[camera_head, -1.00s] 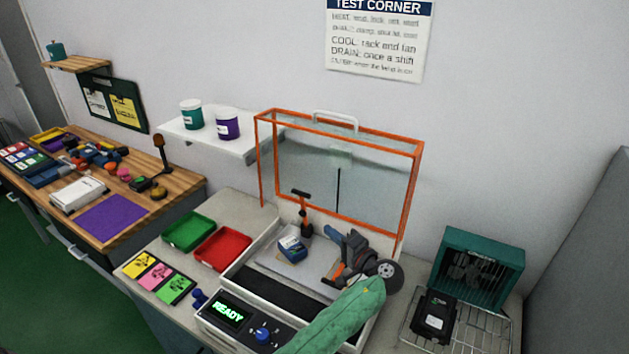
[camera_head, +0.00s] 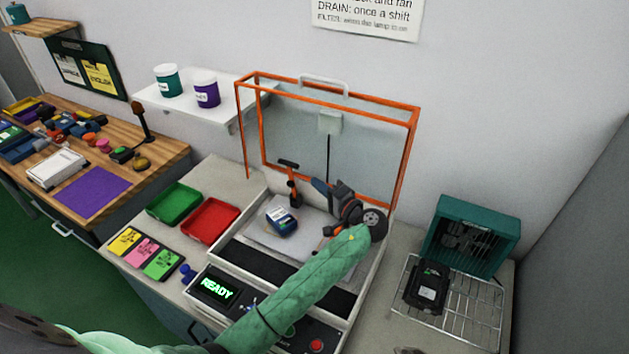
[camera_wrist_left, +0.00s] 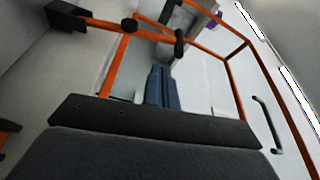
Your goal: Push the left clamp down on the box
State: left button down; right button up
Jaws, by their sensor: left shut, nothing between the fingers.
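The left clamp (camera_head: 292,185) stands upright at the back left of the white test tray (camera_head: 232,257), its black T-handle at the top and its stem partly orange. The small blue box (camera_head: 281,222) sits on the pale plate in front of it. My left gripper (camera_head: 320,187) is shut and empty, to the right of the clamp and apart from it in the picture. Its blue fingers show pressed together in the left wrist view (camera_wrist_left: 161,87). An orange bar with black ends (camera_wrist_left: 95,21), perhaps the clamp, lies beyond them. My right gripper is not in view.
The orange-framed clear lid (camera_head: 411,150) stands open behind the tray. The panel in front reads READY (camera_head: 212,288). Red (camera_head: 210,238) and green (camera_head: 172,218) trays lie left. A wire rack (camera_head: 470,325) holds a black unit (camera_head: 427,287) at right.

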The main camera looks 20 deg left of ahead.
aim_at(292, 182)
pick_arm(q)
jog(key=x, duration=0.8)
jog(key=shift+a+p, duration=0.2)
jog(key=shift+p, duration=0.25)
jog(key=shift+w, duration=0.1)
